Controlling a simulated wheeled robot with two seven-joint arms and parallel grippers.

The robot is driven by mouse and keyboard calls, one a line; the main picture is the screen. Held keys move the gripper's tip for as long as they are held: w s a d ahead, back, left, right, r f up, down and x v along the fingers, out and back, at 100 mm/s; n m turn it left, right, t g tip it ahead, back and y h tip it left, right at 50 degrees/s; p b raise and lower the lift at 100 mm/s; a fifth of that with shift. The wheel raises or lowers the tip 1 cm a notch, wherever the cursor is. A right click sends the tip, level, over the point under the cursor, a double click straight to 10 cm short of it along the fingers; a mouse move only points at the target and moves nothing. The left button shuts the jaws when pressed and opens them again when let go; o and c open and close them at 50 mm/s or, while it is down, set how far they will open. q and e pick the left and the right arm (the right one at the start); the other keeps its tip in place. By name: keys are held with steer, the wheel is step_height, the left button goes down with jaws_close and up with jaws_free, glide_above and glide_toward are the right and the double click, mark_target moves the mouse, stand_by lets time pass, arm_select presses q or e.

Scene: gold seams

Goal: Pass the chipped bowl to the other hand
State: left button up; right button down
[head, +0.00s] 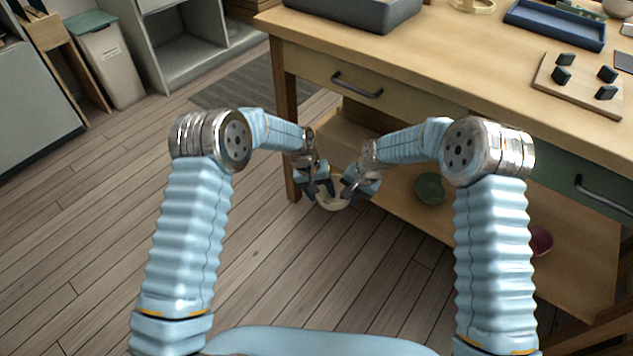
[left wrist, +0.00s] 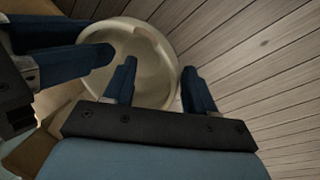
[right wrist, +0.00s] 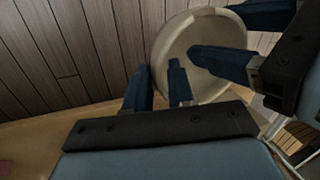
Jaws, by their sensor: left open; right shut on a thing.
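The chipped bowl (head: 333,204) is cream-coloured and hangs in the air between my two grippers, in front of the workbench. In the right wrist view, my right gripper (right wrist: 159,68) is shut on the bowl's rim (right wrist: 165,48), one finger inside and one outside. In the left wrist view, my left gripper (left wrist: 159,66) is open across another part of the rim, one finger over the inside of the bowl (left wrist: 152,80) and one outside it. I cannot tell whether its fingers touch the bowl. The chip is not clear in any view.
The wooden workbench (head: 450,60) has drawers and a lower shelf close behind the grippers. A green bowl (head: 430,188) and a dark red bowl (head: 541,241) sit on that shelf. A grey tray (head: 355,14) and a blue tray (head: 555,25) are on top. Floor (head: 80,240) at left is clear.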

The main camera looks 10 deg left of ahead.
arm_select(q)
steer(key=shift+d+f, duration=0.1)
steer(key=shift+f, duration=0.2)
steer(key=shift+d, duration=0.15)
steer(key=c, duration=1)
arm_select(e)
steer(key=shift+a, duration=0.1)
arm_select(q)
jaws_close()
arm_select(e)
steer(key=c, duration=0.9)
jaws_free()
